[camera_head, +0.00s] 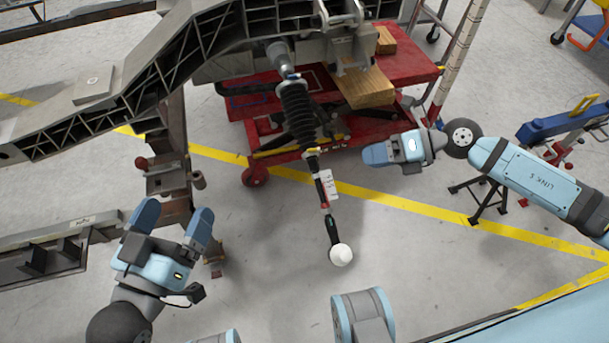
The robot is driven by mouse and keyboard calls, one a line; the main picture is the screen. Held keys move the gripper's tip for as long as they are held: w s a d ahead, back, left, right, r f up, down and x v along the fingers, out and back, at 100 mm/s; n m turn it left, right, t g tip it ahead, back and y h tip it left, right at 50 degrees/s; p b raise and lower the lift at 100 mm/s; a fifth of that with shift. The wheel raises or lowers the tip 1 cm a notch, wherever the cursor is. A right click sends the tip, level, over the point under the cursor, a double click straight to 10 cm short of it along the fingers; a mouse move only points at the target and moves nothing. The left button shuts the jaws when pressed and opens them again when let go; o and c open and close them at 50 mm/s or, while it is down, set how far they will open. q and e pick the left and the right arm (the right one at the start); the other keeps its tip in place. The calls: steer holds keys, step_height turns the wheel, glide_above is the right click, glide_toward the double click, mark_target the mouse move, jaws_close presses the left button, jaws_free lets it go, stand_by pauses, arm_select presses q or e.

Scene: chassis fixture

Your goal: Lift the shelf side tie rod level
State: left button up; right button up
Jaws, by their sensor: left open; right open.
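The tie rod (327,208) hangs from the chassis frame (240,45) in the middle of the view. It has a black ribbed bellows (298,112) at its upper part, a white tag (327,187) on its shaft and a white rounded cap (341,255) at its low end, tilted down toward me. My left gripper (175,222) is open, left of the rod and apart from it, with its fingers pointing up the picture. My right gripper (368,154) is to the right of the rod, apart from it, pointing left. Its two fingers overlap in this view.
A red lift cart (405,68) with wooden blocks (367,87) stands under the chassis. A rusty stand post (172,130) rises near my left gripper. A blue stand (560,124) is at the right. A yellow line (405,205) crosses the grey floor, which is clear around the rod's low end.

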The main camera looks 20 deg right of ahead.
mark_target(316, 169)
steer(key=b+x, duration=0.1)
steer(key=x, duration=0.3)
steer(key=b+x, duration=0.1)
steer(key=x, duration=0.4)
steer(key=b+x, duration=0.1)
steer(key=x, duration=0.3)
steer(key=shift+w+a+f+b, duration=0.1)
steer(key=shift+w+f+b, duration=0.15)
steer(key=shift+f+b, duration=0.25)
arm_select(q)
steer(key=f+g, duration=0.1)
steer(key=f, duration=0.1)
steer(key=f+g, duration=0.1)
steer(key=f, duration=0.2)
steer(key=shift+d+f+m, duration=0.2)
steer(key=shift+f+m, duration=0.1)
steer(key=shift+f, duration=0.05)
arm_select(e)
jaws_close()
